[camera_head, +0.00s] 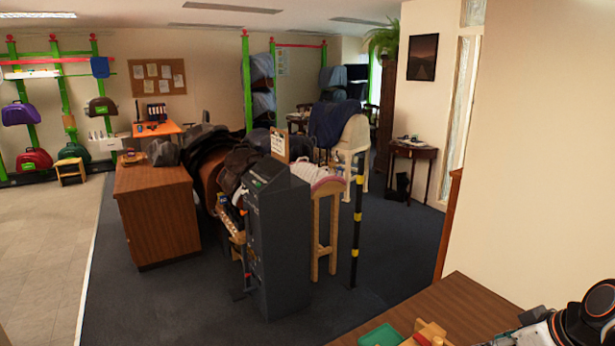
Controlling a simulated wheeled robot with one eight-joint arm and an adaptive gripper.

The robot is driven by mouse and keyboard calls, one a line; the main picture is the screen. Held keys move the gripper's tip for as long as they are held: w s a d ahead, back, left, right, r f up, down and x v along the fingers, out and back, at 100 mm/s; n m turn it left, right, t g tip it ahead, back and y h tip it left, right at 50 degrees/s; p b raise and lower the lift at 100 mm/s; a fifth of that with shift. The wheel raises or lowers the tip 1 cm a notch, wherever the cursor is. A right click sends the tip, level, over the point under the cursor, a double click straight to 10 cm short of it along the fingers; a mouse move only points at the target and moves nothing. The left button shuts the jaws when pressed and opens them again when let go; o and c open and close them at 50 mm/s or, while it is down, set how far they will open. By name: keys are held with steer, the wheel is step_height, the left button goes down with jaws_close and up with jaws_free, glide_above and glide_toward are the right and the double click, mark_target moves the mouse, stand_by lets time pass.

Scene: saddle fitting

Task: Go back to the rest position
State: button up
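Part of my own arm, black and white with orange rings, shows at the bottom right corner. My gripper does not show in this view, so I cannot see its fingers or whether it holds anything. The arm part is over the right end of a brown wooden table (462,308).
On that table are a green tray (381,336) and a light wooden object (431,331), both cut off below. Beyond are a dark grey cabinet (282,245), a striped post (356,225), saddles on stands and a brown desk (158,219). Dark carpet is open between.

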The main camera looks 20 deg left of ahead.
steer(key=s+d+r+m+t+h+b, duration=0.1)
steer(key=s+d+m+h, duration=0.1)
steer(key=s, duration=0.7)
steer(key=s+d+r+m+t+h+b, duration=0.1)
steer(key=s+d+m+h, duration=0.1)
steer(key=s+d+m, duration=0.3)
steer(key=shift+s+m+h, duration=0.3)
steer(key=shift+s+m, duration=0.6)
steer(key=shift+s, duration=1.05)
steer(key=shift+r, duration=0.15)
